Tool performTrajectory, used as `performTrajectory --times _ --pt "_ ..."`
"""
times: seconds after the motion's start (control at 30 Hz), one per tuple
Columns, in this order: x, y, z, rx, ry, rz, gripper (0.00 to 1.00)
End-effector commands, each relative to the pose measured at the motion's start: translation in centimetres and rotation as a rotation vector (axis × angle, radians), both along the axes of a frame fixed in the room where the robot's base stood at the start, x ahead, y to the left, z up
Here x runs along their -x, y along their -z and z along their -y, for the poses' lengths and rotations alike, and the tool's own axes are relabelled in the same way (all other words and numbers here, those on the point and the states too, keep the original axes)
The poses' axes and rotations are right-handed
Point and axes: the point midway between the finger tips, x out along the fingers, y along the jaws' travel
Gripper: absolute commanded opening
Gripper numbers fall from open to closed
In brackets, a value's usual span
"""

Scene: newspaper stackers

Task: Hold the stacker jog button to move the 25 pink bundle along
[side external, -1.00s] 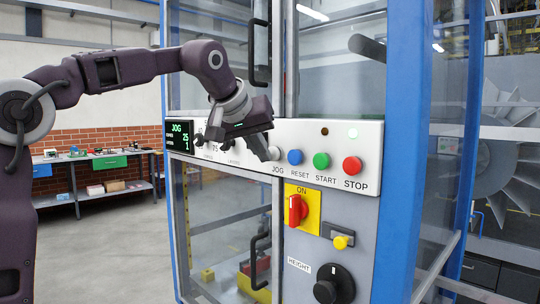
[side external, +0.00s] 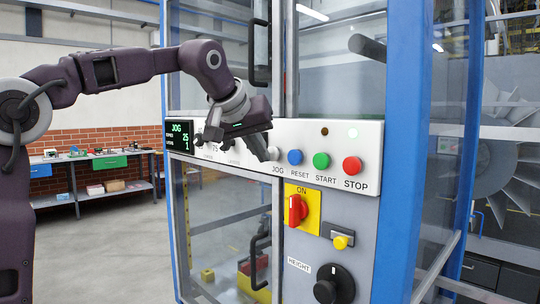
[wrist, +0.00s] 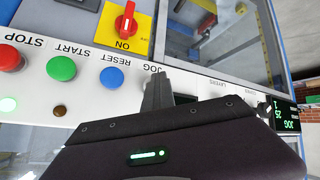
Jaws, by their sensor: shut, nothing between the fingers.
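My gripper (side external: 264,152) is shut and empty, its fingertips at the JOG button (side external: 274,153) on the white control panel (side external: 367,135). The pale button shows just beside the fingertips in the side view; whether it is pressed in cannot be told. In the wrist view the shut fingers (wrist: 157,92) cover the button beside the JOG label. The display (side external: 179,137) reads JOG, with 25 and 1 in green. No pink bundle can be made out; a reddish item (side external: 256,264) shows low behind the glass.
To the right of JOG are the blue RESET (side external: 295,157), green START (side external: 321,160) and red STOP (side external: 352,166) buttons. A red rotary switch (side external: 297,210) and black height knob (side external: 333,286) sit below. A door handle (side external: 259,259) stands out beneath my gripper.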

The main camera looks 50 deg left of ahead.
Motion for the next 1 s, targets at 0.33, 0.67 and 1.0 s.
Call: performTrajectory --times 0.33,0.67,1.0 --pt "1.5 0.0 0.0 0.000 0.000 0.000 0.00" --pt "2.6 -0.1 0.0 0.000 0.000 0.001 0.00" --pt "5.9 0.0 0.0 0.000 0.000 0.000 0.00"
